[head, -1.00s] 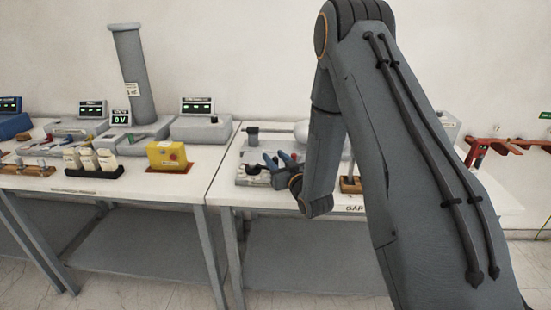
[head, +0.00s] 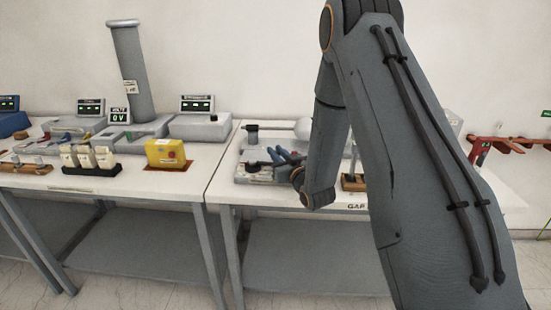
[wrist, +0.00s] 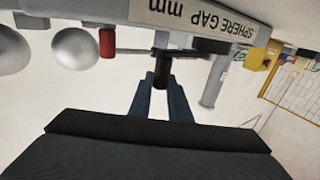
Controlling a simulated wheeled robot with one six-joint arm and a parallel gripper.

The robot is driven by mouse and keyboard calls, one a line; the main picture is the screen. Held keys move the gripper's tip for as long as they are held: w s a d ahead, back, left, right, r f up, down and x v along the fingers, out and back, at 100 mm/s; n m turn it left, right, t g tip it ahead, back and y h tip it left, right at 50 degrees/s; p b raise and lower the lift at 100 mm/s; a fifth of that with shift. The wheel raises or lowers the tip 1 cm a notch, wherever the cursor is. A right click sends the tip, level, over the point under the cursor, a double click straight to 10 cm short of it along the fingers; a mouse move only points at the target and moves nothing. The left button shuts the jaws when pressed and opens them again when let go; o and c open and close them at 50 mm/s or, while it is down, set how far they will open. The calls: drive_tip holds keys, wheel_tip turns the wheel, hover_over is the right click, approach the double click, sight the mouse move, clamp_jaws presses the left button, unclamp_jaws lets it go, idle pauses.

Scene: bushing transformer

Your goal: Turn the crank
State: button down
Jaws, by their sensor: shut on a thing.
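The crank has a dark bar (wrist: 135,51) and a black upright handle (wrist: 160,77), seen in the wrist view below the sphere gap label (wrist: 200,15). My gripper (wrist: 164,82) has its two blue-grey fingers closed on the sides of this handle. In the head view my gripper (head: 284,156) is at the crank on the right table, with its blue fingers pointing left. The crank is small there and partly hidden by the fingers and arm.
Two metal spheres (wrist: 82,48) and a red handle (wrist: 107,43) are left of the crank in the wrist view. The left table holds a yellow box (head: 165,153), a grey column (head: 131,75) and several display boxes. A red rack (head: 500,142) stands at the right.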

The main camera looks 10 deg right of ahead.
drive_tip(key=shift+w+d+b, duration=0.2)
drive_tip(key=shift+w+b, duration=0.35)
drive_tip(key=shift+w, duration=0.1)
drive_tip(key=shift+w+d+b, duration=0.15)
drive_tip(key=shift+w+b, duration=0.4)
drive_tip(key=shift+w, duration=0.1)
drive_tip(key=c, duration=1.6)
unclamp_jaws()
drive_tip(key=shift+c, duration=0.2)
drive_tip(key=shift+s, duration=0.1)
drive_tip(key=b+v, duration=0.2)
drive_tip(key=v, duration=0.4)
drive_tip(key=shift+s+d, duration=0.1)
drive_tip(key=shift+s, duration=0.7)
drive_tip(key=shift+c, duration=0.5)
